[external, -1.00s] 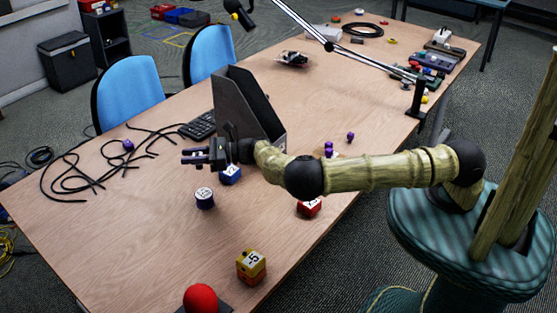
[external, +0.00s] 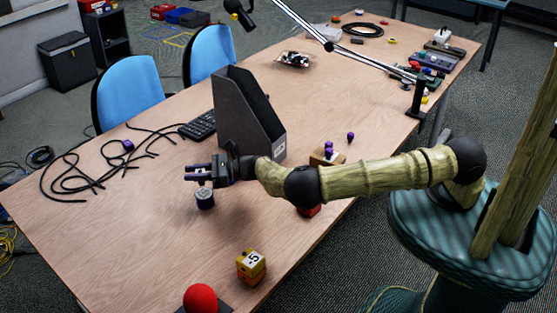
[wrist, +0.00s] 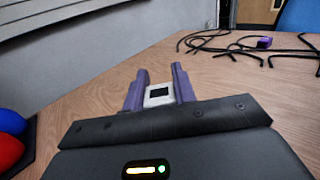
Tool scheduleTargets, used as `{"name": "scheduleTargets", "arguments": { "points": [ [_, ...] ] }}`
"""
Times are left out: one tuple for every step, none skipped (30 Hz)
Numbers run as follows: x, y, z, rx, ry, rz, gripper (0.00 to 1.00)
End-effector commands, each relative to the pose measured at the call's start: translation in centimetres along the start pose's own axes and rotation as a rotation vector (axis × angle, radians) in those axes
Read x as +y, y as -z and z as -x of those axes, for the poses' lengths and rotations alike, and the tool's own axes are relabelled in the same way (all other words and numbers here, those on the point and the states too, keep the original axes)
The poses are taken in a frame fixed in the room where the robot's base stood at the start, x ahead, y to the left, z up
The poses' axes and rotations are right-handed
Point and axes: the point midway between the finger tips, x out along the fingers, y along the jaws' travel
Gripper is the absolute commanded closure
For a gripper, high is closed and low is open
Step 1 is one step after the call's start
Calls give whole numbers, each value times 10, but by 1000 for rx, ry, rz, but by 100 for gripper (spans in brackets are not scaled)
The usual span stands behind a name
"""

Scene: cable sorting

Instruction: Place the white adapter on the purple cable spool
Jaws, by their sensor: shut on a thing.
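My gripper (external: 190,173) reaches left over the table, with purple fingers. In the wrist view the white adapter (wrist: 159,95), with a dark square on its face, sits between the fingers, and they are shut on it.
A black file holder (external: 232,115) stands close behind my gripper. Black cables (external: 95,165) with a purple cube (external: 128,145) lie at the left.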

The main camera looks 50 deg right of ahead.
Motion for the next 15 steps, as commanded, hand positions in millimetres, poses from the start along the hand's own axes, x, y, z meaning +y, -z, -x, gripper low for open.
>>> {"name": "scheduleTargets", "arguments": {
  "points": [
    [0,1,0,0,0,0,96],
    [0,3,0,1,0,0,96],
    [0,7,0,1,0,-1,96],
    [0,11,0,2,0,-1,96],
    [0,15,0,2,-1,-1,96],
    [0,21,0,2,-1,-1,96],
    [0,26,0,2,-2,-1,96],
    [0,29,0,2,-2,-1,96],
    [0,33,0,0,-1,-1,96],
    [0,35,0,0,0,0,96],
    [0,37,0,0,0,0,96],
    [0,38,0,-1,0,0,96],
    [0,38,0,-1,0,0,96],
    [0,37,0,-1,0,0,96],
    [0,37,0,-1,0,0,96]
  ]
}}
